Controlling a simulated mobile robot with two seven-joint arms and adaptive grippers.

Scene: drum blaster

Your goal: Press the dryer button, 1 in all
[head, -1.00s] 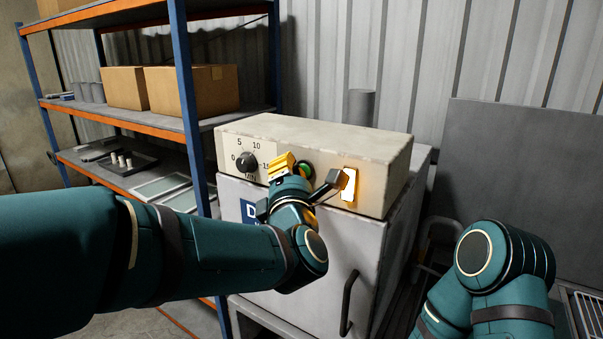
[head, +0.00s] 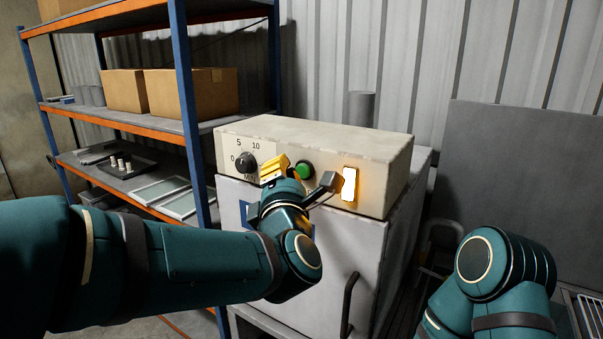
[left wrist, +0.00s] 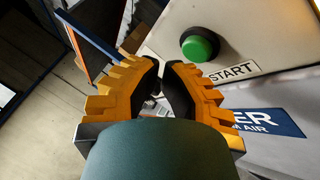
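The dryer (head: 330,135) is a pale box with a control panel across its front. Its round green button (head: 304,171) in a black ring shows uncovered; it also shows in the left wrist view (left wrist: 200,46) above a START label. My left gripper (head: 273,167) is just left of the button in the head view. In the left wrist view my left gripper (left wrist: 161,66) has its yellow fingers drawn together, with nothing between them, and the button lies beyond and right of the tips, apart from them. My right gripper is out of view; only my right arm shows.
The panel also has a black dial (head: 246,162) and a glowing rectangular switch (head: 349,184). The dryer door has a dark handle (head: 348,304). A shelf rack (head: 186,100) with cardboard boxes (head: 205,90) stands close on the left.

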